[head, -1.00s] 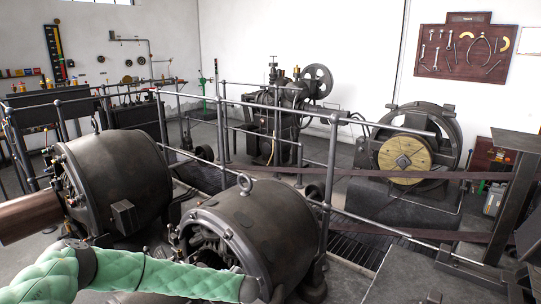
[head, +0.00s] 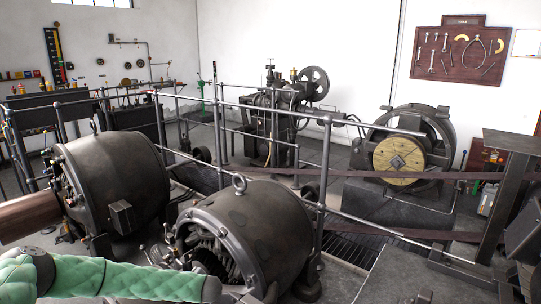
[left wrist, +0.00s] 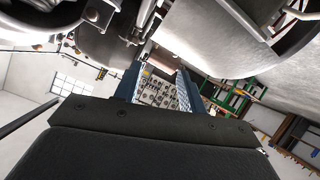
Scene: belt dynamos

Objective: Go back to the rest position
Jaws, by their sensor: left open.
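My left arm, in a green padded sleeve, comes in along the bottom left of the head view. Its far end is cut off by the lower edge, so the gripper itself is not clear there. In the left wrist view, my left gripper (left wrist: 158,90) shows a wide dark body and two blue fingers, apart, with only background seen between them. It holds nothing that I can see. My right arm and gripper are not in view.
Two dark dynamos, one at left (head: 112,185) and one nearer the middle (head: 250,235), stand just beyond my left arm. Grey railings (head: 325,165) cross behind them. A large belt wheel (head: 400,158) stands at right. A tool board (head: 460,55) hangs on the wall.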

